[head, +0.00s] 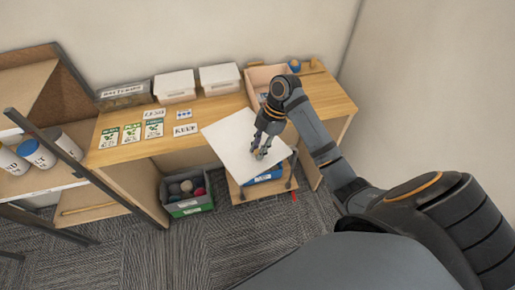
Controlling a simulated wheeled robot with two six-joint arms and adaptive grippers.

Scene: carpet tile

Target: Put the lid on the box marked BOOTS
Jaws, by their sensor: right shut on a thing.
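My right gripper (262,153) comes in from the right and is shut on a flat white square panel, which looks like the lid (226,137). It holds the panel near its right side, tilted, over the desk's front edge. Below the panel a blue thing (268,174) shows on a small wooden stand (250,192); most of it is hidden by the panel. I cannot read the word BOOTS anywhere, and cannot tell whether the panel touches what is under it. My left gripper is not in view.
The wooden desk (225,103) holds two white lidded boxes (175,84), a labelled clear box (123,96), an open pinkish box (256,76) and several cards (186,129). A grey-green bin with balls (190,207) stands on the carpet. A shelf with cans (36,154) is at left.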

